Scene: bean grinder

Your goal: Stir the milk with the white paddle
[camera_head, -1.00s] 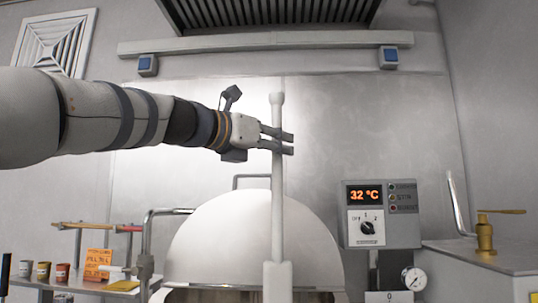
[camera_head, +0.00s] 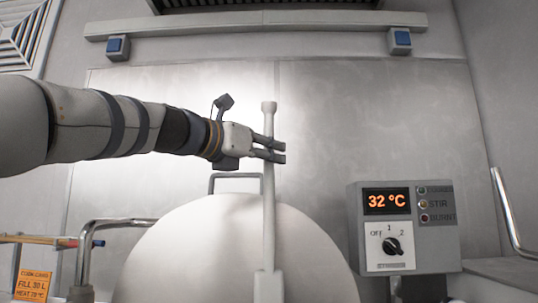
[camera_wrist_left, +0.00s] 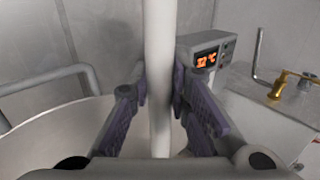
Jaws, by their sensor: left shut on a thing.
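My left gripper (camera_head: 272,149) is shut on the upper shaft of the white paddle (camera_head: 268,205). The paddle stands upright, with its knobbed top above my fingers and a thicker part at the bottom of the picture. In the left wrist view the white shaft (camera_wrist_left: 160,70) runs between the fingers of my left gripper (camera_wrist_left: 159,108). Behind the paddle is a large white rounded shape (camera_head: 190,250), seemingly the vat or its raised lid. The paddle's lower end and the milk are out of sight. My right gripper is not in view.
A control box (camera_head: 409,228) right of the paddle reads 32 °C and has a dial. A bent metal pipe (camera_head: 105,224) stands at the left, near an orange card (camera_head: 32,286). A brass tap (camera_wrist_left: 285,84) sits on the right counter in the wrist view.

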